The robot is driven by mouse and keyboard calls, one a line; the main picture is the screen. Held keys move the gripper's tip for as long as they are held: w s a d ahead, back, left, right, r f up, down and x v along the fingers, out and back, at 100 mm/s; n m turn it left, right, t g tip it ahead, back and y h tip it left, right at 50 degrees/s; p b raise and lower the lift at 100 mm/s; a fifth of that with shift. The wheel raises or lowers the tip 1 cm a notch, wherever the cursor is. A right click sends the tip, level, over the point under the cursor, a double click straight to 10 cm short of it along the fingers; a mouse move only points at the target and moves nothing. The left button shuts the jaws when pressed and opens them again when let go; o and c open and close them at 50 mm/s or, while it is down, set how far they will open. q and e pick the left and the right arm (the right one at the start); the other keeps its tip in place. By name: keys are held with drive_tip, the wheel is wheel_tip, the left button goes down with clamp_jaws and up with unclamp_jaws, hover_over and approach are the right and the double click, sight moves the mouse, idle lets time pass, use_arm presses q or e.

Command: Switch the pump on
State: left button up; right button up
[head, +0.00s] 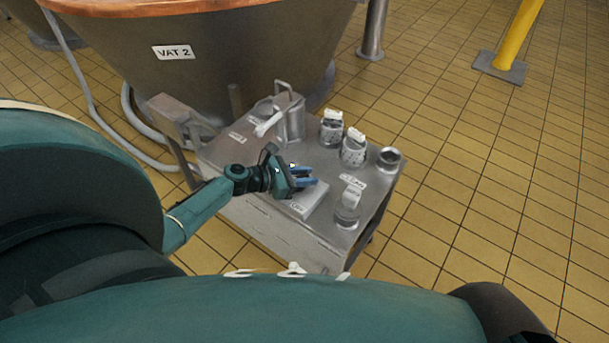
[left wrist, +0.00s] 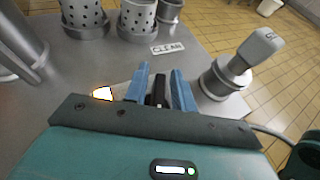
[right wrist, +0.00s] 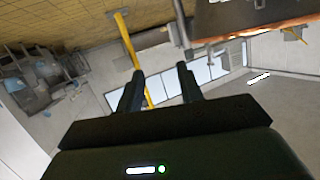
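The pump is not clearly identifiable. A low pale box (head: 306,203) lies on the metal cart top, partly hidden under my left gripper (head: 308,176). In the left wrist view, a small lit white patch with an orange edge (left wrist: 102,93) shows left of the fingers. A dark upright piece (left wrist: 158,92) stands between the blue fingers of my left gripper (left wrist: 160,82); I cannot tell whether it is a switch or touches them. The left fingers are apart. My right gripper (right wrist: 160,75) is open and empty, away from the cart.
The cart (head: 215,155) holds perforated cups (head: 353,152), an empty holder (head: 389,158), a holder with a grey-handled tool (left wrist: 258,48), and a metal jug (head: 290,118). VAT 2 (head: 230,70) stands behind, with hoses (head: 95,110) at left. Tiled floor is free at right.

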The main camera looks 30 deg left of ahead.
sight(299, 176)
use_arm(q)
drive_tip(key=shift+o, duration=0.6)
drive_tip(key=shift+s, duration=0.1)
